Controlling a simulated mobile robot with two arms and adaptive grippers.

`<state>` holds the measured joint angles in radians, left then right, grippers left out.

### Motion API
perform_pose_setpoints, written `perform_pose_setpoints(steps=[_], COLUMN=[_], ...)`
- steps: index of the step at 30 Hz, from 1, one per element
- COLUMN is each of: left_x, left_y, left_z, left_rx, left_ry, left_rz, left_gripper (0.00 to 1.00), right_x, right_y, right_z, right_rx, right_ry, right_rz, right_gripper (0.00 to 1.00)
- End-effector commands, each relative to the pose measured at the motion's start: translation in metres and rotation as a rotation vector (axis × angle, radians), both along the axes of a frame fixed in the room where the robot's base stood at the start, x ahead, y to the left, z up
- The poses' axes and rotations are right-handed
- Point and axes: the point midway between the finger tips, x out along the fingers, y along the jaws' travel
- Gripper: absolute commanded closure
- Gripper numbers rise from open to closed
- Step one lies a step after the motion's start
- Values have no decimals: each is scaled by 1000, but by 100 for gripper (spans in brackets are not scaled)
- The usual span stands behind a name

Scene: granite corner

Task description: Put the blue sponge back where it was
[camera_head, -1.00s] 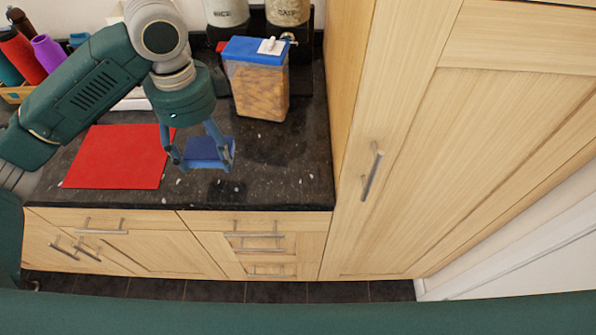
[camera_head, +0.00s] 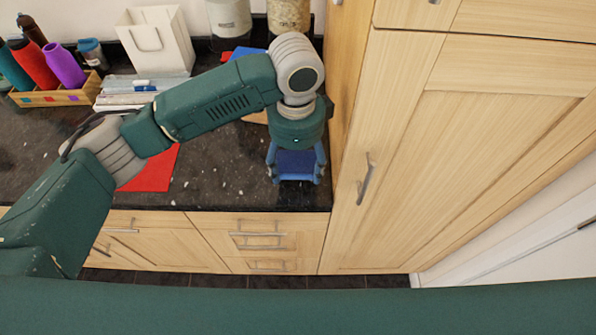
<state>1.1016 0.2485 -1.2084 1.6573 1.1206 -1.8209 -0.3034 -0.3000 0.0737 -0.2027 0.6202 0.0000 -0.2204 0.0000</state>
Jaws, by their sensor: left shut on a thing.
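The blue sponge (camera_head: 296,163) is between the fingers of my left gripper (camera_head: 296,176), which is shut on it. They are over the right end of the dark granite counter (camera_head: 228,178), near the tall wooden cabinet. I cannot tell whether the sponge touches the counter. The red mat (camera_head: 154,172) lies on the counter to the left, partly hidden by my left arm. My right gripper is not in view.
The tall cabinet (camera_head: 350,130) bounds the counter on the right. A container with a blue lid (camera_head: 243,53) is mostly hidden behind my arm. A white bag (camera_head: 155,42), bottles in a wooden crate (camera_head: 60,97) and canisters stand at the back. Counter between mat and gripper is clear.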

Motion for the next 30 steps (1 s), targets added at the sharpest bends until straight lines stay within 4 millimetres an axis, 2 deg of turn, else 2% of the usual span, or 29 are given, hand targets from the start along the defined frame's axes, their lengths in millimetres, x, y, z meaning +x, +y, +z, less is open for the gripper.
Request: perform_pose_setpoints(steps=[6,9,20,21,24,30], left_x=[-1,-1,-1,-1,-1,-1], left_y=[1,-3,-3,-3,-3,-3], left_z=[-35,-40,-46,-46,-46,-46], left_rx=[3,1,1,1,1,1], left_ry=[4,2,1,1,1,1], left_rz=[1,-1,-1,-1,-1,-2], left_gripper=[54,54,54,31,14,14], right_x=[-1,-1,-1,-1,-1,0], right_y=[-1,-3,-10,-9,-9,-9], right_z=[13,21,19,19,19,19], right_rx=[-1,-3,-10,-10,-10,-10], right_ry=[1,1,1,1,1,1], right_rz=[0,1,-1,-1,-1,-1], right_gripper=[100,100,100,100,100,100])
